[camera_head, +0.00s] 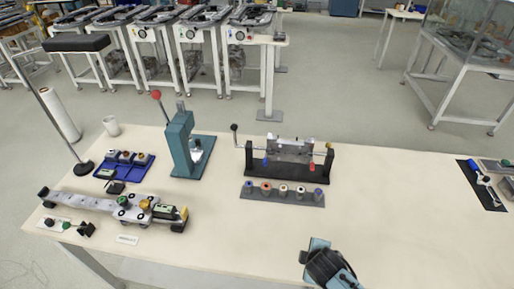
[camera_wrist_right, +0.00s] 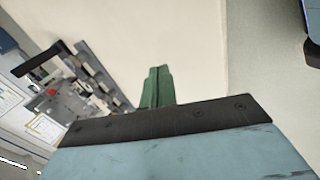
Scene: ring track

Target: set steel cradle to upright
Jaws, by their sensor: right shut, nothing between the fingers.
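The steel cradle (camera_head: 291,149) is a silver block hung between the two ends of a black stand (camera_head: 288,174) at the middle of the table. A lever with a black knob (camera_head: 234,128) rises at its left end. Blue and red tips show low on its front. I cannot tell its exact turn. My right gripper (camera_head: 325,262) is at the table's front edge, well in front of the cradle and apart from it. In the right wrist view its green fingers (camera_wrist_right: 157,87) are together with nothing between them. My left gripper is not in view.
A grey rack (camera_head: 284,194) with several coloured cylinders lies just in front of the stand. A teal press (camera_head: 184,145) with a red knob stands to the left. A long rail fixture (camera_head: 120,207) lies front left. The table right of the stand is mostly clear.

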